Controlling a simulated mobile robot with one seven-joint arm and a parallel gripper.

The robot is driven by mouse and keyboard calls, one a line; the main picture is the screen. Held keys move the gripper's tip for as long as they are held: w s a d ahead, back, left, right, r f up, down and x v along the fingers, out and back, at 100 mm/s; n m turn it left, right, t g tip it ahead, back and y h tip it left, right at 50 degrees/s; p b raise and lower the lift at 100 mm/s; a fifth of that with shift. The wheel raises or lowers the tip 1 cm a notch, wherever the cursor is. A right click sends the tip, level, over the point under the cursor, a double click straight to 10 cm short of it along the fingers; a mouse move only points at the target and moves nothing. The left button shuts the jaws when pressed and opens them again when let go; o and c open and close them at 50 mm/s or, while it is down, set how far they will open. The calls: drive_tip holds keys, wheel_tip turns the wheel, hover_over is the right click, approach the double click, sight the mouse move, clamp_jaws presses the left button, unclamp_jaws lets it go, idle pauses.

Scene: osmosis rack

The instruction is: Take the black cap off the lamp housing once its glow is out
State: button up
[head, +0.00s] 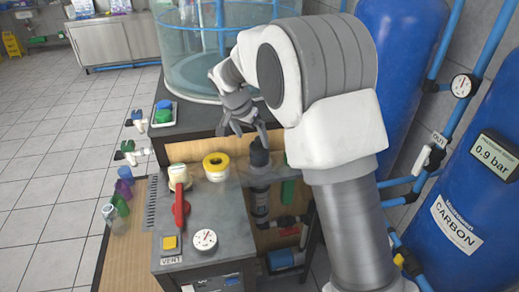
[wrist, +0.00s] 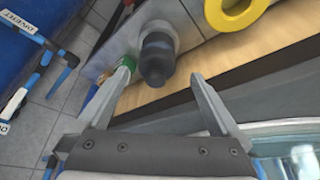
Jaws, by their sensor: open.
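The black cap (head: 259,152) sits on top of the upright lamp housing (head: 260,198), at the edge of the grey bench. No glow shows on the visible part of the housing. In the wrist view the black cap (wrist: 156,60) lies just beyond and between the fingertips. My gripper (head: 244,136) is open and empty, above and to the left of the cap in the head view. In the wrist view my gripper (wrist: 160,75) has its fingers spread wide. They appear apart from the cap; the exact gap is hard to judge.
On the bench are a yellow ring (head: 215,162), a red-handled lever (head: 181,208), a gauge (head: 205,239) and a cream-topped jar (head: 178,175). A clear tank (head: 190,60) stands behind. Blue cylinders (head: 455,210) and pipes crowd the right. Floor at left is open.

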sight(258, 146)
drive_tip(key=x, duration=0.8)
drive_tip(key=shift+w+d+f+p, duration=0.2)
drive_tip(key=shift+d+f+p, duration=0.1)
drive_tip(key=shift+d, duration=0.1)
drive_tip(key=shift+c, duration=0.3)
drive_tip(key=c, duration=1.1)
